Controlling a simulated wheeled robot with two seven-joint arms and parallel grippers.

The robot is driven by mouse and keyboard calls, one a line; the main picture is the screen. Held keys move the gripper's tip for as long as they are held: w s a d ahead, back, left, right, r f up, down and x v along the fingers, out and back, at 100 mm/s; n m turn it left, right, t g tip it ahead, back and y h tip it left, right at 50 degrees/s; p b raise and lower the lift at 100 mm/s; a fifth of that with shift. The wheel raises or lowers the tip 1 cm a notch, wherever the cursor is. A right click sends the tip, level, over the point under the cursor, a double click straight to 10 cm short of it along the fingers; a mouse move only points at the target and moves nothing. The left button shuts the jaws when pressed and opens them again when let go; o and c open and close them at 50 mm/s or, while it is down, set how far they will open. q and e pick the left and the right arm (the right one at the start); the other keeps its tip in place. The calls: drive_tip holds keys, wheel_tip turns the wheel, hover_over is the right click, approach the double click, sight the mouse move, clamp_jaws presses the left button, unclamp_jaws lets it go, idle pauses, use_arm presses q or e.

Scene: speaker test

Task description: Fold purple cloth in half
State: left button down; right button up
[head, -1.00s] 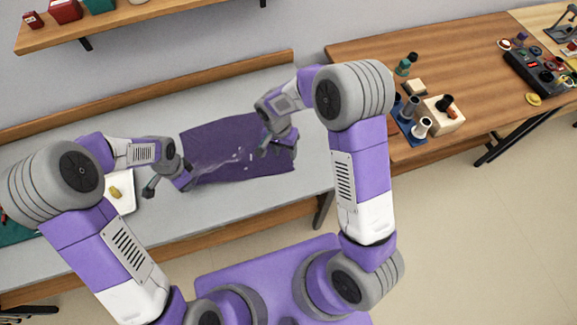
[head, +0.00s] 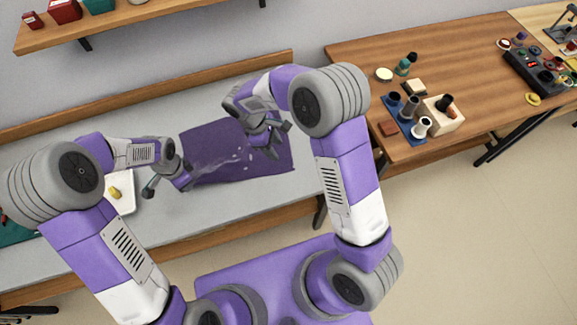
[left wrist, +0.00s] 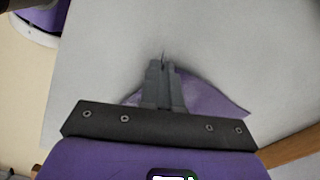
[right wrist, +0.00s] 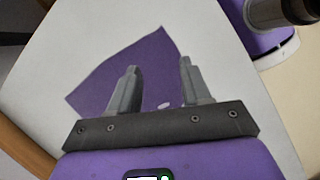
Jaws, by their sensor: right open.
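The purple cloth (head: 208,142) lies spread out on the grey table, with pale specks across its middle. My left gripper (head: 187,184) is at its near left corner. In the left wrist view, the fingers (left wrist: 162,66) are closed together, and the cloth (left wrist: 208,98) edges converge at their tips, so it appears to pinch that corner. My right gripper (head: 279,141) is open and empty above the cloth's right part. In the right wrist view its fingers (right wrist: 159,65) are apart, with the flat cloth (right wrist: 155,80) below and beyond them.
A white tray (head: 126,204) with a yellowish item stands left of my left gripper. A wooden back rail (head: 150,100) runs behind the grey table (head: 90,140). A wooden table (head: 450,70) on the right holds a blue rack, several cylinders and a block.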

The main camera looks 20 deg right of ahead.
sight(289, 167)
drive_tip(key=shift+x, duration=5)
drive_tip(key=shift+c, duration=0.3)
drive_tip(key=shift+s, duration=0.1)
clamp_jaws()
drive_tip(key=shift+r, duration=2.55)
